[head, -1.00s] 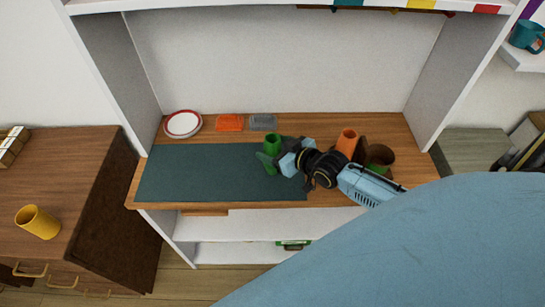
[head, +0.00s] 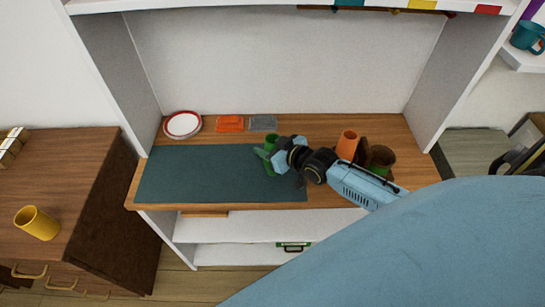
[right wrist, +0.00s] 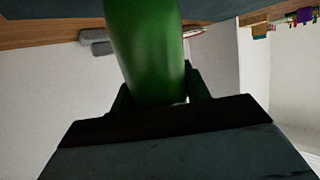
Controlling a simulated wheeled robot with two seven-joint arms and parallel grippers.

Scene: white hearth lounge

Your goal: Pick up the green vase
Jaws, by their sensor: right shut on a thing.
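The green vase (head: 271,141) is at the back edge of the dark mat on the wooden shelf, partly hidden by my right gripper. My right gripper (head: 268,154) comes in from the right and is shut on the vase. In the right wrist view the vase (right wrist: 146,50) fills the space between the two dark fingers (right wrist: 158,92). I cannot tell whether its base touches the surface. My left gripper is not in view.
The dark mat (head: 200,175) is bare to the left. A red-rimmed plate (head: 183,125), an orange item (head: 229,123) and a grey item (head: 263,122) lie behind it. An orange cup (head: 347,144) and a brown pot (head: 381,158) stand close to my right arm.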

